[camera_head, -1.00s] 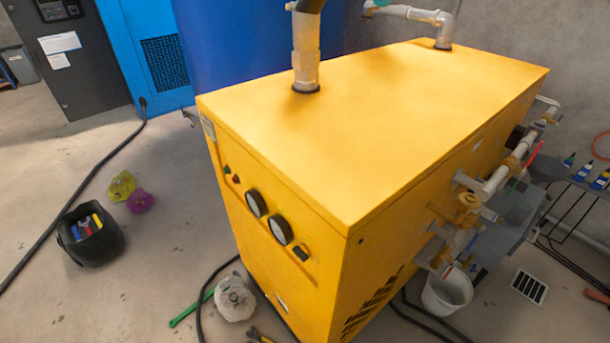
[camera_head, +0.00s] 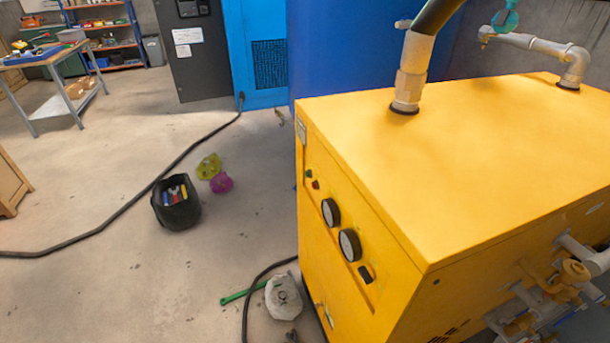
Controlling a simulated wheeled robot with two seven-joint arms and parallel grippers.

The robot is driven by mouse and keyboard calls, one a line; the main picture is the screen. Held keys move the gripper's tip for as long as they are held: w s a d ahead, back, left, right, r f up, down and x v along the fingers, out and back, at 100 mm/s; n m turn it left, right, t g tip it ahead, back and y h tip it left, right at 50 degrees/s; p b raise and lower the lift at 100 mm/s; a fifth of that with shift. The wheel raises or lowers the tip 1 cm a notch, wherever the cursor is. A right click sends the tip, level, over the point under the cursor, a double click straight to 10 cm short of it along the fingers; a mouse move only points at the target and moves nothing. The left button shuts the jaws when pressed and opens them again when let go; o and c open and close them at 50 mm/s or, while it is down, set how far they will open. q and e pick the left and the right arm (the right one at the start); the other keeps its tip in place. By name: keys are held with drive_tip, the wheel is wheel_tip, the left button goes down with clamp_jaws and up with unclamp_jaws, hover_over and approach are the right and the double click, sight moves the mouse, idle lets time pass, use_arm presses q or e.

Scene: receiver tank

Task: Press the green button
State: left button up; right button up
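A small green button (camera_head: 309,174) sits at the far upper end of the control panel on the side face of the yellow machine (camera_head: 470,160). A small red button (camera_head: 316,184) is just beside it, nearer to me. Two round gauges (camera_head: 340,228) and a black switch (camera_head: 366,274) follow along the same panel. Neither of my grippers shows in the head view.
A black hose (camera_head: 130,205) runs across the floor to the blue cabinet (camera_head: 262,50). A black tool bag (camera_head: 176,203), a green tool (camera_head: 242,292) and a whitish lump (camera_head: 284,297) lie left of the machine. Pipes stick out at lower right. Floor at left is mostly open.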

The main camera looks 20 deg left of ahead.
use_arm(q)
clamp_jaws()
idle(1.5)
